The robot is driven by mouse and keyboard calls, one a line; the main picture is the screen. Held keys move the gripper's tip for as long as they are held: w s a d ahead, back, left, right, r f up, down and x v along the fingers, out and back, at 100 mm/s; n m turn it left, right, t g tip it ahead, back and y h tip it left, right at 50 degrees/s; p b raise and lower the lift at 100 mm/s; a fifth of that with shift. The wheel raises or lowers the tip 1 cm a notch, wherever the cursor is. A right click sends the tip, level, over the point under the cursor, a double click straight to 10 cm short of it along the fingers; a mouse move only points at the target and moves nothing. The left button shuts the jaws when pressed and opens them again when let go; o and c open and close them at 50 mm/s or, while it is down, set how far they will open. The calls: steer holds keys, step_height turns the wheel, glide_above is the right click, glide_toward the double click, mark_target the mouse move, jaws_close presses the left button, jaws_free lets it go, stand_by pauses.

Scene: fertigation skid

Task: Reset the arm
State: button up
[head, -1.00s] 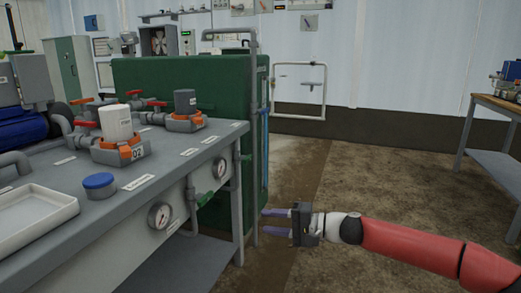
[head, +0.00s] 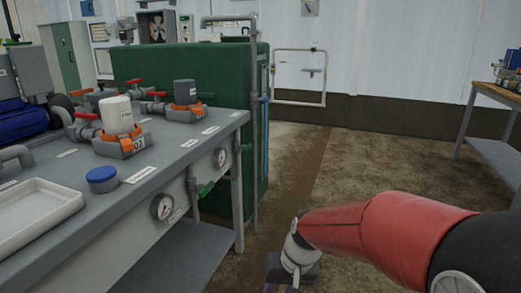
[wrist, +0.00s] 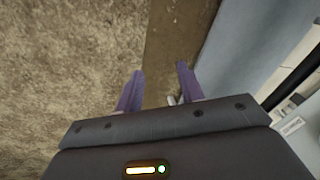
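My red arm reaches in from the right in the head view and bends down at the wrist. My gripper shows in the wrist view (wrist: 158,88) with its two purple fingers spread apart and nothing between them. It points toward the brown floor, to the right of the grey skid bench (head: 205,150). In the head view the fingers are almost wholly cut off at the bottom edge.
A green tank (head: 190,65) stands behind. Open floor (head: 350,160) lies to the right.

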steer(key=s+d+r+m+t+h+p, duration=0.1)
steer(key=s+d+r+t+h, duration=0.2)
steer(key=s+d+r, duration=0.8)
steer(key=s+r+t, duration=0.1)
steer(key=s+r, duration=0.1)
steer(key=s, duration=0.2)
steer(key=shift+t+p, duration=0.3)
steer(key=shift+p, duration=0.05)
steer(key=shift+a+r, duration=0.1)
steer(key=shift+a, duration=0.05)
